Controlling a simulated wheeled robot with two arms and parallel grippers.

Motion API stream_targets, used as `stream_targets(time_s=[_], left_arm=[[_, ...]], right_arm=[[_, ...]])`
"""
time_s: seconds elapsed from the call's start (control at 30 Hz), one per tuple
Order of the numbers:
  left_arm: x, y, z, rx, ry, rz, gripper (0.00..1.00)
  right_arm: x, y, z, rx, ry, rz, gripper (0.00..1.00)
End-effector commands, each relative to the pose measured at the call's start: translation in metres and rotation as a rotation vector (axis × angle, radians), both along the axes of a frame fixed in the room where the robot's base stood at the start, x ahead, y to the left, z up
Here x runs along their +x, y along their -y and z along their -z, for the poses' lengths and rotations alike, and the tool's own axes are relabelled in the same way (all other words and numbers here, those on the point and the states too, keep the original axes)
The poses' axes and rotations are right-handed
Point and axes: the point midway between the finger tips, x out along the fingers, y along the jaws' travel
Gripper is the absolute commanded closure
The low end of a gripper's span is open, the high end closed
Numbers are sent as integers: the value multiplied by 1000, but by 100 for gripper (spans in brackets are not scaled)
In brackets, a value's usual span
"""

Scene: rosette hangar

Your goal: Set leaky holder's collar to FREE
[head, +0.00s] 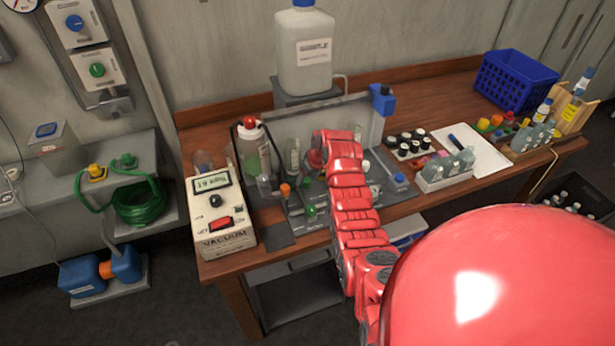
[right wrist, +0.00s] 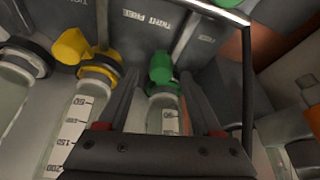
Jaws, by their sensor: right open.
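In the right wrist view, clear graduated vessels hang below a grey panel printed TIGHT and FREE. One has a green collar (right wrist: 161,68) and one, to its left, a yellow collar (right wrist: 88,52). My right gripper (right wrist: 160,80) is open, with one finger on each side of the green-collared vessel; I cannot tell whether they touch. In the head view the right arm reaches over the grey rack (head: 345,116), and its gripper is hidden behind the arm. Which holder leaks and the collar's exact setting cannot be told. My left gripper is not in view.
A vacuum box (head: 220,235) stands left of the rack. A large white container (head: 305,55) stands behind it. To the right are dark-capped vials (head: 406,145), a white bottle tray (head: 445,178) and a blue basket (head: 513,80). The bench front beside the vacuum box is narrow.

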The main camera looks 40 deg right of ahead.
Motion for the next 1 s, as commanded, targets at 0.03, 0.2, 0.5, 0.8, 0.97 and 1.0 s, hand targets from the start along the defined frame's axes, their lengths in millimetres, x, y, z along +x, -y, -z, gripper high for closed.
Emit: stream_targets(time_s=[0.03, 0.2, 0.5, 0.8, 0.97, 1.0], left_arm=[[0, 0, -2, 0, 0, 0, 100], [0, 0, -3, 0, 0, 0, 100], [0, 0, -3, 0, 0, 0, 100], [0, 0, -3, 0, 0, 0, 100], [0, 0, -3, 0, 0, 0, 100], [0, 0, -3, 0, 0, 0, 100]], right_arm=[[1, -1, 2, 1, -3, 0, 33], [2, -1, 9, 1, -4, 0, 33], [2, -1, 10, 0, -3, -1, 40], [2, -1, 10, 1, -3, 0, 94], [2, -1, 10, 1, -3, 0, 100], [2, -1, 10, 1, -3, 0, 100]])
